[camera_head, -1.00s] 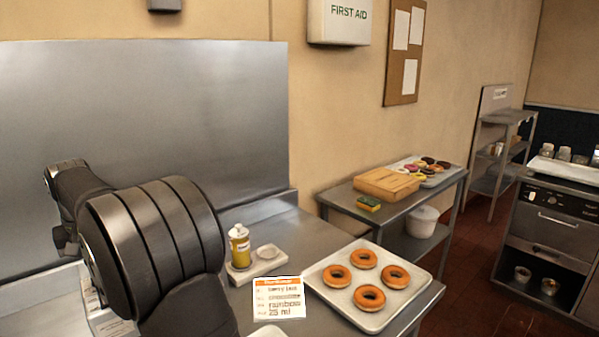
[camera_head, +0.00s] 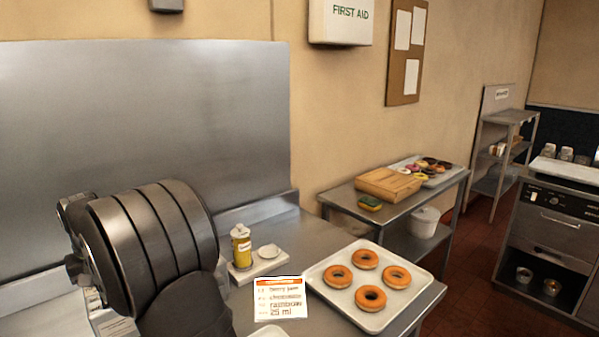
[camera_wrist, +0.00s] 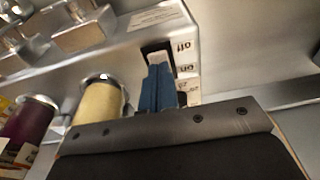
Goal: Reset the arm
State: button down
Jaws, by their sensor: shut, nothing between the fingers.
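My gripper (camera_wrist: 160,88) shows in the wrist view as two blue fingers close together, shut and empty, beyond my dark wrist plate. The fingertips are close to a black switch slot (camera_wrist: 156,48) on a metal panel (camera_wrist: 120,48), beside upside-down "off" and "on" labels (camera_wrist: 185,56). I cannot tell whether they touch it. In the head view my arm's large dark joint fills the lower left, and my gripper is hidden there.
The wrist view shows a yellow cylinder (camera_wrist: 100,105) and a dark red one (camera_wrist: 30,120) under the panel. In the head view, a yellow bottle (camera_head: 241,246), an order card (camera_head: 280,299) and a tray (camera_head: 338,303) of several glazed doughnuts occupy the counter right of my arm.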

notch_tip(320, 180, up, 10)
jog(key=m, duration=0.1)
jog(key=shift+m, duration=0.4)
dwell(1.0)
jog(key=shift+s+f, duration=0.1)
jog(key=shift+f, duration=0.1)
jog(key=shift+n, duration=0.9)
notch_tip(320, 180, down, 9)
jog(key=shift+r, duration=2.25)
